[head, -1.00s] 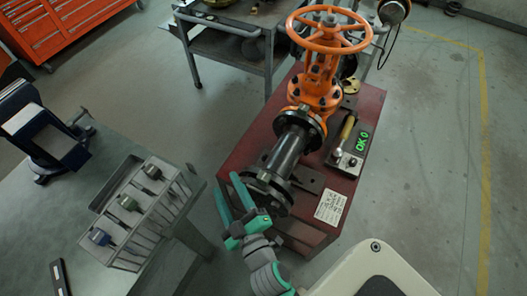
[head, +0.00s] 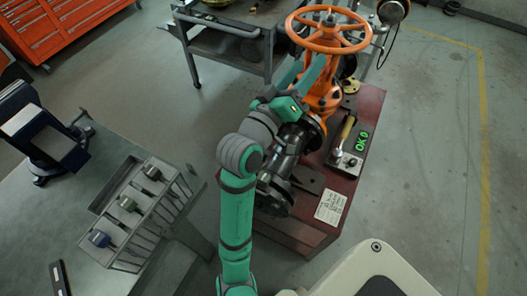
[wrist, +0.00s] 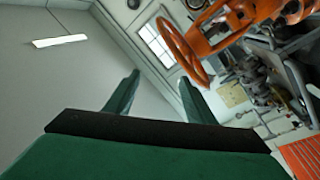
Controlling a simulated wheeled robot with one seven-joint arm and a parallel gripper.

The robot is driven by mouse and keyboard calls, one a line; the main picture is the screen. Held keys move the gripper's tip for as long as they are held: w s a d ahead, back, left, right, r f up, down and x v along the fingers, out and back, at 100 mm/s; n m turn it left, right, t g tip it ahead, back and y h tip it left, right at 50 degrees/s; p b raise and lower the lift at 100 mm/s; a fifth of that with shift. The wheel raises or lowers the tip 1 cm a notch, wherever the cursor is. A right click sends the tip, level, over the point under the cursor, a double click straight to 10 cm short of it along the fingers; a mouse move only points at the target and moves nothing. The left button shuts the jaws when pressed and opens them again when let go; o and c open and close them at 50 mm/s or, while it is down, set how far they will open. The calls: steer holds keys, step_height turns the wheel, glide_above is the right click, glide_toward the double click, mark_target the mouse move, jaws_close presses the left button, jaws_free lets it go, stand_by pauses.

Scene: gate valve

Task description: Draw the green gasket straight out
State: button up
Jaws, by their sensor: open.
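The orange gate valve (head: 322,95) with its handwheel stands on the dark red bench, joined to a black flanged pipe (head: 285,150). I cannot make out a green gasket in either view; my arm covers part of the pipe and flanges. My gripper (head: 300,72) is open in the head view, its green fingers raised beside the valve's neck, below the handwheel's left side. In the wrist view both fingers (wrist: 160,98) are spread with nothing between them. The orange handwheel (wrist: 184,52) shows there just beyond the right finger.
A slotted rack (head: 120,250) holding several tools stands on the grey table at left. A grey cart (head: 225,45) stands behind.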

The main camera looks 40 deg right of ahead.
steer(key=s+d+m+g+y, duration=0.1)
steer(key=s+d+m+g, duration=0.1)
steer(key=s+m+g, duration=0.15)
steer(key=m+g+y, duration=0.2)
steer(key=m+y, duration=0.1)
steer(key=y, duration=1.5)
glide_toward(264, 177)
step_height(264, 177, down, 8)
steer(key=shift+s+d+f, duration=0.1)
steer(key=shift+f, duration=0.15)
steer(key=c, duration=1.2)
steer(key=shift+o, duration=0.2)
